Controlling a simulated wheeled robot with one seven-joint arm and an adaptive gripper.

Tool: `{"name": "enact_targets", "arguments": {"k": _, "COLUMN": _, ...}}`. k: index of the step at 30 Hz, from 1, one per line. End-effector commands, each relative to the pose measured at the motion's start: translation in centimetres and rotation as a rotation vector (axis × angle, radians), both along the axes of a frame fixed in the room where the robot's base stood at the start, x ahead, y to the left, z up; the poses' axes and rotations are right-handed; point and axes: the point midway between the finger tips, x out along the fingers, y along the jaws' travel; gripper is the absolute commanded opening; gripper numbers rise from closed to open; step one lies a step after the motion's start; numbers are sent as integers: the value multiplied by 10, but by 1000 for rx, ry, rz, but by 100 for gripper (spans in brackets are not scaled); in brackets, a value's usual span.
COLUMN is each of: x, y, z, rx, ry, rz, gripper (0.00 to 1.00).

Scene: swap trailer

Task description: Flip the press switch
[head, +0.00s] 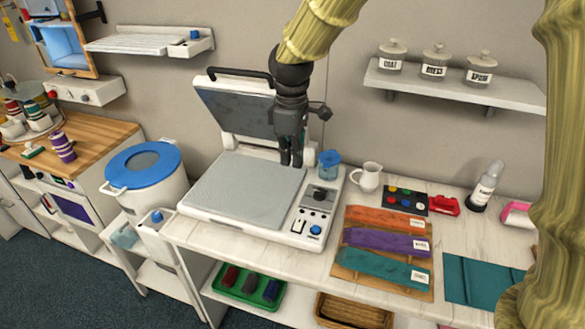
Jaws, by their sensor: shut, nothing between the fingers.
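The press (245,190) stands on the white counter with its dark lid (240,110) raised and its flat grey bed exposed. Which way the switch is set is too small to tell. My gripper (291,165) is shut and empty, pointing down over the rear right part of the bed, behind and above the panel. It appears apart from the switch.
A blue-lidded jar (329,164) and a white mug (366,177) stand right of the press. Orange, purple and teal strips lie on a board (350,272). A blue-lidded bin (144,172) is at the left. A shelf with labelled jars (450,88) hangs behind.

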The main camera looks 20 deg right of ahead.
Motion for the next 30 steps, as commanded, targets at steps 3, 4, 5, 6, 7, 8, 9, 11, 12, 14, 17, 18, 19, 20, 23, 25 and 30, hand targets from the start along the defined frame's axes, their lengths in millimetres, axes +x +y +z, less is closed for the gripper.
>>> {"name": "enact_targets", "arguments": {"k": 3, "x": -1, "y": 2, "z": 18, "rx": 1, "ry": -4, "rz": 0, "gripper": 0}}
{"name": "enact_targets", "arguments": {"k": 4, "x": -2, "y": 2, "z": 22, "rx": 1, "ry": -3, "rz": 0, "gripper": 0}}
{"name": "enact_targets", "arguments": {"k": 5, "x": -2, "y": 3, "z": 26, "rx": 1, "ry": -3, "rz": 0, "gripper": 0}}
{"name": "enact_targets", "arguments": {"k": 6, "x": -4, "y": 3, "z": 32, "rx": 1, "ry": -3, "rz": 0, "gripper": 0}}
{"name": "enact_targets", "arguments": {"k": 7, "x": -4, "y": 3, "z": 35, "rx": 1, "ry": -2, "rz": 0, "gripper": 0}}
{"name": "enact_targets", "arguments": {"k": 8, "x": -4, "y": 3, "z": 39, "rx": 1, "ry": -2, "rz": 0, "gripper": 0}}
{"name": "enact_targets", "arguments": {"k": 9, "x": -5, "y": 4, "z": 43, "rx": 1, "ry": -2, "rz": 0, "gripper": 0}}
{"name": "enact_targets", "arguments": {"k": 11, "x": -6, "y": 4, "z": 48, "rx": 0, "ry": -1, "rz": 0, "gripper": 0}}
{"name": "enact_targets", "arguments": {"k": 12, "x": -6, "y": 4, "z": 51, "rx": 1, "ry": -2, "rz": 0, "gripper": 0}}
{"name": "enact_targets", "arguments": {"k": 14, "x": -6, "y": 4, "z": 54, "rx": 1, "ry": -1, "rz": 0, "gripper": 0}}
{"name": "enact_targets", "arguments": {"k": 17, "x": -7, "y": 4, "z": 57, "rx": 1, "ry": 1, "rz": 0, "gripper": 0}}
{"name": "enact_targets", "arguments": {"k": 18, "x": -7, "y": 5, "z": 57, "rx": 1, "ry": 1, "rz": 0, "gripper": 0}}
{"name": "enact_targets", "arguments": {"k": 19, "x": -7, "y": 5, "z": 57, "rx": 1, "ry": 1, "rz": 0, "gripper": 0}}
{"name": "enact_targets", "arguments": {"k": 20, "x": -7, "y": 5, "z": 57, "rx": 1, "ry": 1, "rz": 0, "gripper": 0}}
{"name": "enact_targets", "arguments": {"k": 23, "x": -7, "y": 5, "z": 57, "rx": 1, "ry": 1, "rz": 0, "gripper": 0}}
{"name": "enact_targets", "arguments": {"k": 25, "x": -7, "y": 5, "z": 57, "rx": 1, "ry": 1, "rz": 0, "gripper": 0}}
{"name": "enact_targets", "arguments": {"k": 30, "x": -7, "y": 5, "z": 57, "rx": 1, "ry": 1, "rz": 0, "gripper": 0}}
